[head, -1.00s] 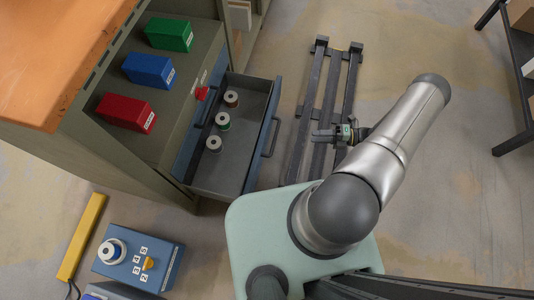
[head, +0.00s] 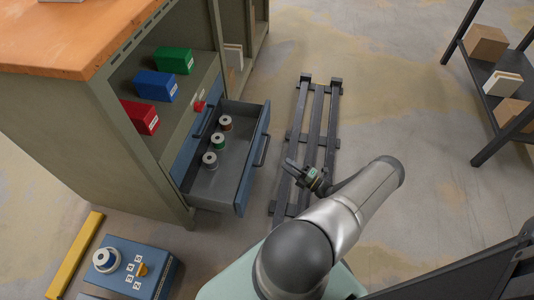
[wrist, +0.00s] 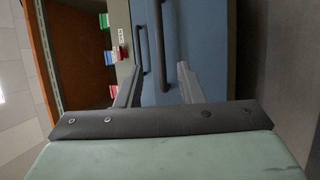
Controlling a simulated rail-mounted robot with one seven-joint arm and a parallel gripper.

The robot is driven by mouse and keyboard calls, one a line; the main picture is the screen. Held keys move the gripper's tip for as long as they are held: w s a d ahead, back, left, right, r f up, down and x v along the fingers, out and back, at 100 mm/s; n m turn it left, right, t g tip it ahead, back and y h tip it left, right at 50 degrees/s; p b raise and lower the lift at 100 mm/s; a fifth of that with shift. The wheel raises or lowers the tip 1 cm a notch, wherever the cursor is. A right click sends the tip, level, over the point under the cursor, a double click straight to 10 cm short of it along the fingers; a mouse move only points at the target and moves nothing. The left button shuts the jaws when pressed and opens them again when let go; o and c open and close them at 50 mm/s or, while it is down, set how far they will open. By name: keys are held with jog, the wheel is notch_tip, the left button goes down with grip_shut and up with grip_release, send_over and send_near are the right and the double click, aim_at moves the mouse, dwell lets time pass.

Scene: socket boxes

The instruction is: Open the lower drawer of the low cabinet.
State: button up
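The low cabinet (head: 130,135) stands at the left with two blue drawer fronts. The lower drawer (head: 238,160) is pulled out, with three spools (head: 218,141) in a row inside. Its dark bar handle (head: 262,150) is on the outer face. The upper drawer front (head: 190,150) is shut above it. In the wrist view, both blue fronts and handles show, the lower drawer's front (wrist: 200,45) at right. My gripper (head: 288,170) is to the right of the lower drawer, apart from its handle. Its fingers (wrist: 157,82) are spread with nothing between them.
Red, blue and green socket boxes (head: 157,86) stand on the cabinet shelf. A dark slatted rack (head: 310,130) lies on the floor under my gripper. A blue box (head: 128,268) and yellow bar (head: 74,255) are front left. A black shelf with cartons (head: 485,85) is at right.

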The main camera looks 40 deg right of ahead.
jog(key=b+x, duration=0.1)
jog(key=x, duration=0.9)
jog(key=shift+w, duration=0.2)
jog(key=shift+a+r, duration=0.1)
